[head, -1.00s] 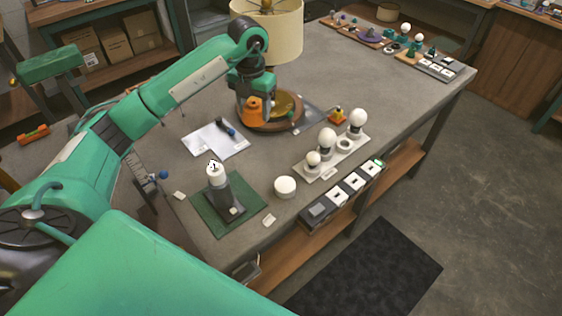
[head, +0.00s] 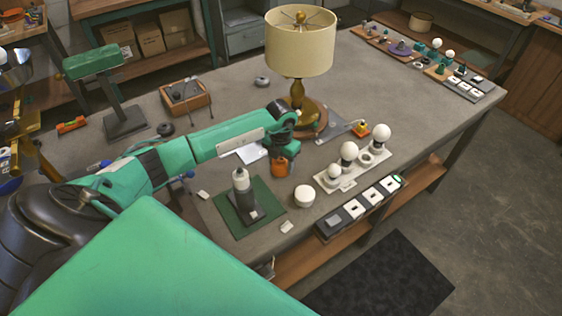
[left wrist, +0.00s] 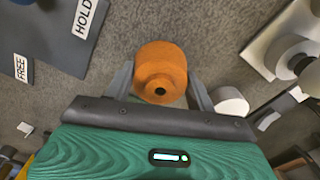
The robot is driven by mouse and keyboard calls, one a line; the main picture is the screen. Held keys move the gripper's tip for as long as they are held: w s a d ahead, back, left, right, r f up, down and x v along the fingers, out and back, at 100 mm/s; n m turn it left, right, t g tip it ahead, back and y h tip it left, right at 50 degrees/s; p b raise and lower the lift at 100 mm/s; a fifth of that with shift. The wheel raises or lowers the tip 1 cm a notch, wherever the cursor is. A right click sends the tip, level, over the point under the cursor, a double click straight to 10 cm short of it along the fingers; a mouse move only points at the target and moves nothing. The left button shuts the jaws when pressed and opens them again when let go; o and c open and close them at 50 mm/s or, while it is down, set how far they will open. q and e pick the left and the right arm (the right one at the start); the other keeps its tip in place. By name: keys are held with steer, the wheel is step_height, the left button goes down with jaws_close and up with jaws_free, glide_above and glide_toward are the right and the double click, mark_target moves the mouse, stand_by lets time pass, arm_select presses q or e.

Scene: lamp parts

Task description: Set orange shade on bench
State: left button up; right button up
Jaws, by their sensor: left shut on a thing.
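The orange shade (head: 280,167) is small and cup-like. My left gripper (head: 281,153) is shut on it and holds it over the bench (head: 330,226), between the green mat and the bulb tray. In the left wrist view the orange shade (left wrist: 160,65) sits between the two fingers of my left gripper (left wrist: 160,84), its narrow end with a dark hole towards the camera. I cannot tell whether the shade touches the bench top. My right gripper is not in view.
A brass lamp with a cream shade (head: 300,45) stands behind. A green mat (head: 228,214) bears a grey stand with a white top. A white round pot (head: 304,196) and a white bulb tray (head: 348,183) are close on the right.

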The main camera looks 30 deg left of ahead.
arm_select(q)
steer(key=shift+f, duration=0.45)
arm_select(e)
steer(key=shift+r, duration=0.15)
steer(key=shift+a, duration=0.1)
arm_select(q)
steer(key=shift+f, duration=0.2)
steer(key=o, duration=1)
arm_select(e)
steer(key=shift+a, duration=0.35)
arm_select(q)
steer(key=shift+r, duration=0.1)
